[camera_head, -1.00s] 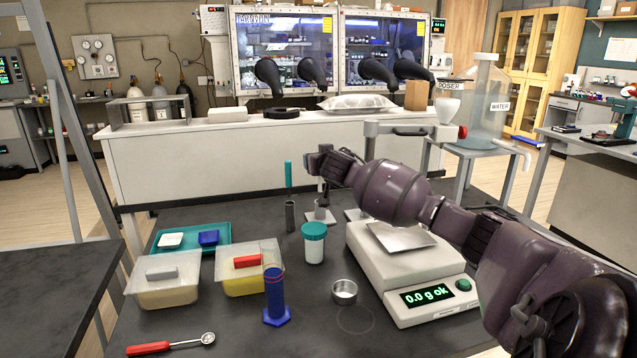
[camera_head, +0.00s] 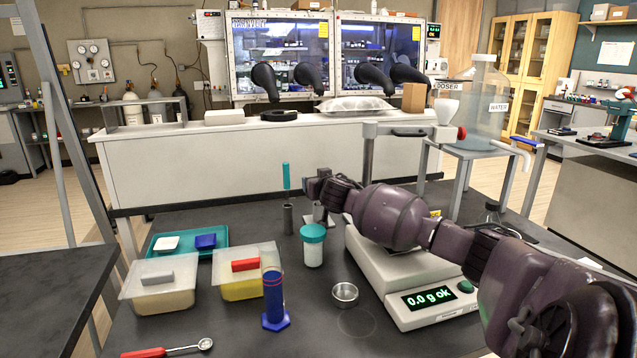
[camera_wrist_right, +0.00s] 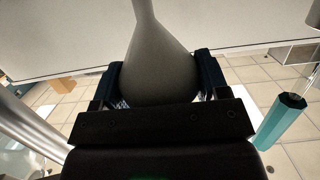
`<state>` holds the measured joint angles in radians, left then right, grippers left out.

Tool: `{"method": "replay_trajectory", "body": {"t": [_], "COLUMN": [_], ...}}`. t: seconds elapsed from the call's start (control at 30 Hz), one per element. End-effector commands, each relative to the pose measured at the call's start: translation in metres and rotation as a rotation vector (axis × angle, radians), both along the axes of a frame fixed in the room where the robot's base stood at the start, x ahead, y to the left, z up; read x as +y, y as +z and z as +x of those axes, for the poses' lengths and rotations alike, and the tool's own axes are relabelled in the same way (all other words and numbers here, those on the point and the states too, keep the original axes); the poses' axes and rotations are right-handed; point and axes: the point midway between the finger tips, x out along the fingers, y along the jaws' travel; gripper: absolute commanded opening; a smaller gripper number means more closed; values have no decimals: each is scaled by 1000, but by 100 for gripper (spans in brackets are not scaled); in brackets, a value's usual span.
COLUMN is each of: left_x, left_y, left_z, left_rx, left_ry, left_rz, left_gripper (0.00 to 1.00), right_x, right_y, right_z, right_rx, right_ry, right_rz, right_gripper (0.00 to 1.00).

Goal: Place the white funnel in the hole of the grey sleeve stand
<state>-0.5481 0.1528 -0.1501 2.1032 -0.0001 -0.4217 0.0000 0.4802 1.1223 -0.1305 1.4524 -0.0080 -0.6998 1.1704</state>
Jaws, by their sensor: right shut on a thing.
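My right gripper (camera_head: 322,190) is low over the back of the dark table. In the right wrist view its fingers (camera_wrist_right: 158,85) are shut on the wide part of the funnel (camera_wrist_right: 160,65), which looks grey in shade. Its narrow stem runs to the top of that picture, away from the jaws. A small grey piece (camera_head: 319,212) directly below the gripper in the head view appears to be the sleeve stand, partly hidden. I cannot tell whether the stem is in its hole. My left gripper is not in view.
A teal-handled tool (camera_head: 286,176) stands in a dark grey cylinder (camera_head: 288,219) just left of the gripper. A teal-lidded jar (camera_head: 313,250) is in front, and the balance (camera_head: 405,285) is to the right. The table's front middle holds a small metal dish (camera_head: 344,293).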

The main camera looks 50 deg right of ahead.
Motion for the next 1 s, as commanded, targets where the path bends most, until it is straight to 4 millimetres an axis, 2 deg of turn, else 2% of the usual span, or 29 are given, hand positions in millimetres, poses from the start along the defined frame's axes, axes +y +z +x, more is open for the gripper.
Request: {"method": "replay_trajectory", "body": {"t": [0.4, 0.43, 0.57, 0.87, 1.0], "left_x": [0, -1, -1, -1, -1], "left_y": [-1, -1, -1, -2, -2], "left_z": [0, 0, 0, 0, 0], "left_rx": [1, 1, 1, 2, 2], "left_ry": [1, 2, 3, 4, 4], "left_rz": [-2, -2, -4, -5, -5], "left_gripper": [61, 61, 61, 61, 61], "right_x": [0, 0, 1, 1, 1], "right_y": [-9, -9, -11, -12, -5], "right_z": [0, 0, 0, 0, 0], "right_rx": [2, 3, 3, 7, 6], "right_ry": [1, 1, 1, 1, 2], "right_rz": [-1, 0, 0, 2, 0], "right_gripper": [46, 73, 93, 94, 94]}}
